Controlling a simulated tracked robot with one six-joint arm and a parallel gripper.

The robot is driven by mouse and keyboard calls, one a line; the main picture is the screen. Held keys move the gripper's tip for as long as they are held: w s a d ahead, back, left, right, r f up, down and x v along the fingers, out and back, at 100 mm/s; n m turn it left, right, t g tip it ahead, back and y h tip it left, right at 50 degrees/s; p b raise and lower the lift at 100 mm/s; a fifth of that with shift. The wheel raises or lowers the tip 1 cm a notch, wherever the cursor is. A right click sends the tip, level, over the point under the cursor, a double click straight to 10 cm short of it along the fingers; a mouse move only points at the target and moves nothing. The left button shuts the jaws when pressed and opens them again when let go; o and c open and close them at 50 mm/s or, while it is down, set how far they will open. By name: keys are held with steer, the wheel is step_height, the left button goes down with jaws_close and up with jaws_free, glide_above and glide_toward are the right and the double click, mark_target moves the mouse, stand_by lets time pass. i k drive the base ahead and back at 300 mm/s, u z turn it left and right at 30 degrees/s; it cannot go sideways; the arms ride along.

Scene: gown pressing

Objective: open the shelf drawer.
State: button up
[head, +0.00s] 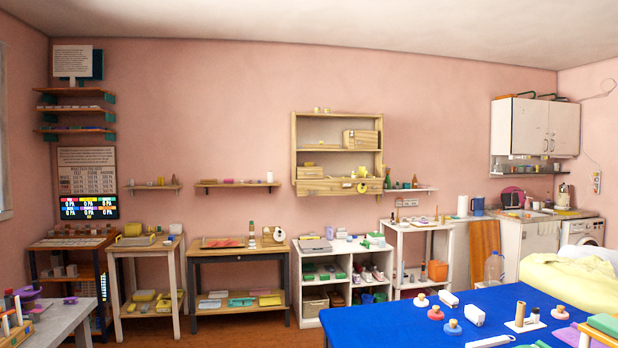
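A light wooden wall shelf (293,150) hangs in the middle of the pink back wall. A wide wooden drawer front (325,187) runs along its bottom. The drawer looks shut, though it is too small in the view to be sure. A wooden box (360,139) and some small items sit on the boards above the drawer. My gripper is not in the head view.
A blue-topped table (390,322) with several small items fills the right foreground.

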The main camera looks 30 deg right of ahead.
mark_target(303, 173)
steer(key=z, duration=0.55)
steer(key=i, duration=4.1)
